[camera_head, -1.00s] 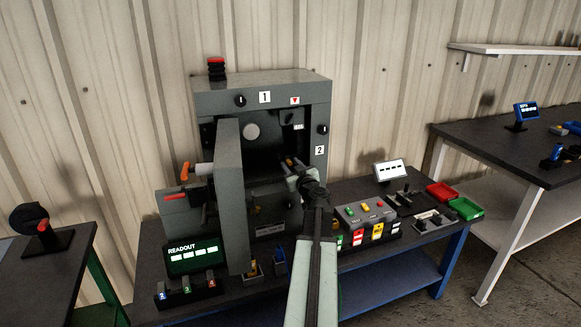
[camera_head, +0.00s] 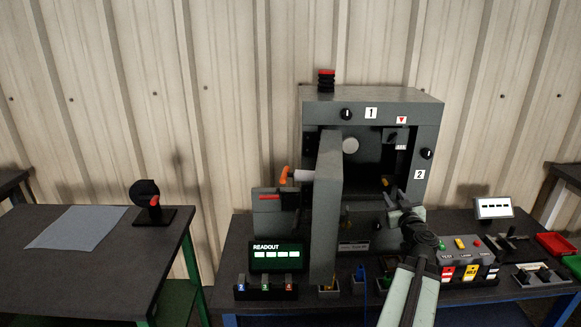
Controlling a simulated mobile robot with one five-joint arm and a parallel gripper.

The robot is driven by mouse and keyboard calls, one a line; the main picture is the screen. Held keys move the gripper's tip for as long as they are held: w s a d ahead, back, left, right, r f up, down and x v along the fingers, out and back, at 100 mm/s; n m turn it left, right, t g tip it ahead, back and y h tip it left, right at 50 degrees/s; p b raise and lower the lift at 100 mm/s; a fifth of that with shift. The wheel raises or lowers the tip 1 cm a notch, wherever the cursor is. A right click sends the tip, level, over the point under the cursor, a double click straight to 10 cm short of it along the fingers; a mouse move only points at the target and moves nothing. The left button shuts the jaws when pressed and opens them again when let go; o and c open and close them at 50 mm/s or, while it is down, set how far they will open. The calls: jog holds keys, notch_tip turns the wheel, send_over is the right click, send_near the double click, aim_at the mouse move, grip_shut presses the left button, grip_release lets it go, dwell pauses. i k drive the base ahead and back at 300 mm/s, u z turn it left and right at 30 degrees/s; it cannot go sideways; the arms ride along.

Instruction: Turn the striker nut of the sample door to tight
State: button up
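The grey enclosure (camera_head: 428,116) stands on the bench with its door (camera_head: 327,215) swung open toward me, seen nearly edge-on. An orange handle (camera_head: 284,175) is on the door's left side. A dark knob (camera_head: 346,114) sits beside label 1 and another dark knob (camera_head: 426,153) above label 2 on the frame. I cannot tell which part is the striker nut. My gripper (camera_head: 389,187) is at the right part of the opening, below and left of label 2. A small yellow-orange bit shows at its tip. Its fingers are too small and dark to read.
A readout box (camera_head: 277,256) and numbered switches (camera_head: 265,288) stand left of the door. A control box with coloured buttons (camera_head: 466,256), a small display (camera_head: 493,208) and a red tray (camera_head: 556,244) are at right. A side table (camera_head: 60,280) holds a grey sheet (camera_head: 78,228).

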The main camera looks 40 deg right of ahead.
aim_at(391, 137)
jog(key=k, duration=1)
